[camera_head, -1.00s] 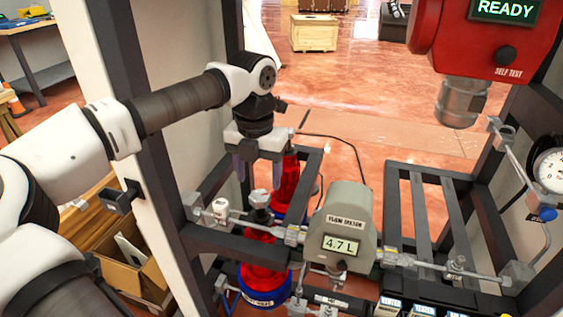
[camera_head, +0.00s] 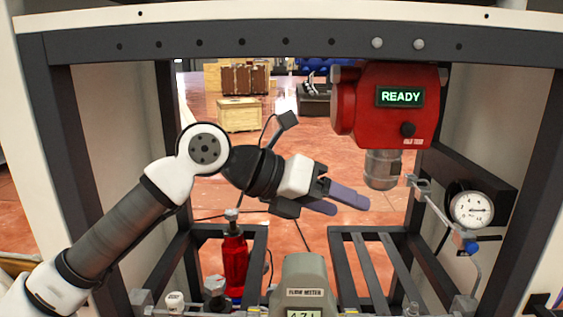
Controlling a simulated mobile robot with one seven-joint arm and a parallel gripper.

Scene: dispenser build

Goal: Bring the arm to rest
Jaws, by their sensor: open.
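My gripper (camera_head: 348,200) is in the middle of the head view, inside the dark frame. Its two purple-grey fingers point right and are apart, with nothing seen between them. My white and grey arm reaches in from the lower left. The gripper appears above the grey flow meter (camera_head: 303,277) and left of the silver nozzle under the red dispenser head (camera_head: 381,110). It appears apart from both.
A red bottle (camera_head: 234,262) stands below my arm. A slatted dark shelf (camera_head: 372,262) lies at the lower right, empty. A pressure gauge (camera_head: 471,209) with piping is on the right. The dark frame's top beam (camera_head: 230,45) crosses above. Crates (camera_head: 239,115) stand behind.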

